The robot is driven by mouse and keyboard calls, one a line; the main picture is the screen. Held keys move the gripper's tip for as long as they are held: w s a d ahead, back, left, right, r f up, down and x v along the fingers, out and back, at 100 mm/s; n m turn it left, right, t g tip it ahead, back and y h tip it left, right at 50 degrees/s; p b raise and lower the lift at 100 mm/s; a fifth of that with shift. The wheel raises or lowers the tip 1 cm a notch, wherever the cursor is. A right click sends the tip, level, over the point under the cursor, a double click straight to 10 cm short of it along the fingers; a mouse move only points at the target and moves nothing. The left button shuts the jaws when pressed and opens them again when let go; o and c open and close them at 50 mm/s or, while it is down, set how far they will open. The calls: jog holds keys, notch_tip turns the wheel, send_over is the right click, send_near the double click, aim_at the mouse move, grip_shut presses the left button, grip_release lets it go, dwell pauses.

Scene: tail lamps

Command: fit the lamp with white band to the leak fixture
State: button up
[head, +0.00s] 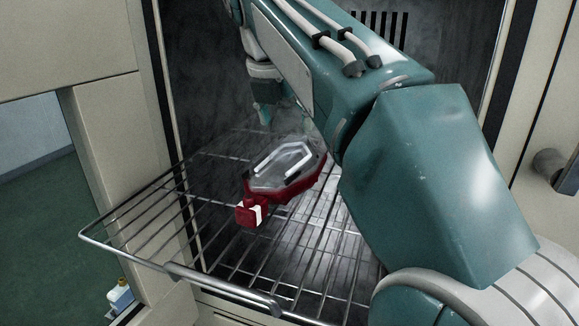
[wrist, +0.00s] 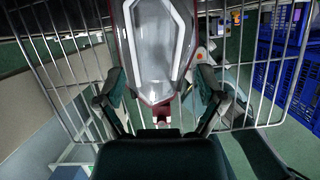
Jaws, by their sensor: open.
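The lamp (head: 290,170) has a red body, a clear lens with a pale outline, and a red end block with a white band (head: 258,213). It appears to lie on the wire rack in the middle of the head view. In the wrist view the lamp (wrist: 157,45) shows lens and red end, at top centre. My gripper (wrist: 160,80) is open, one finger on each side of the lamp's red end, with visible gaps and no clear grip. In the head view its fingers are mostly hidden behind my arm. I cannot make out a leak fixture for certain.
The wire rack (head: 130,247) juts out of a dark open chamber (head: 205,60) with pale side walls. My arm blocks the chamber's right part. A small bottle (head: 120,295) stands low at left. Blue crates (wrist: 285,55) show at right in the wrist view.

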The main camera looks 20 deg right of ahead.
aim_at(290, 141)
jog(key=x, duration=0.4)
jog(key=shift+w+a+f, duration=0.15)
jog(key=shift+w+a, duration=0.05)
jog(key=shift+w, duration=0.1)
jog(key=shift+w+a+f, duration=0.1)
jog(key=shift+a+f, duration=0.05)
jog(key=shift+f, duration=0.05)
jog(key=shift+d, duration=0.4)
jog(key=shift+c, duration=1.2)
jog(key=shift+d, duration=0.1)
jog(key=c, duration=0.6)
grip_shut()
